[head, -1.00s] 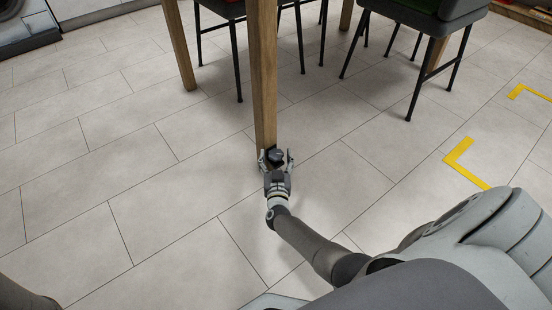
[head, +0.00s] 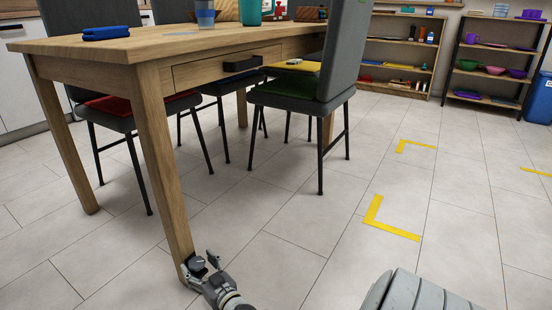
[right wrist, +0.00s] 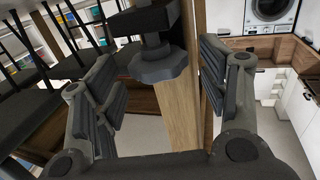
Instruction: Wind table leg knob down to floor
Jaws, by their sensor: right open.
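The wooden table (head: 130,42) stands at the left in the head view. Its near leg (head: 160,160) runs down to the floor. A dark knob (head: 197,265) sits at the foot of this leg. In the right wrist view the knob (right wrist: 158,64) is a dark faceted disc on a dark fitting beside the wooden leg (right wrist: 178,125). My right gripper (head: 203,264) is open at the foot of the leg. Its two fingers stand on either side of the knob, with visible gaps in the right wrist view. My left gripper is out of view.
A grey chair (head: 305,85) with black legs stands at the table, right of the near leg. Yellow corner marks (head: 390,229) lie on the tiled floor. Shelves (head: 400,60) stand along the back. The floor right of the leg is clear.

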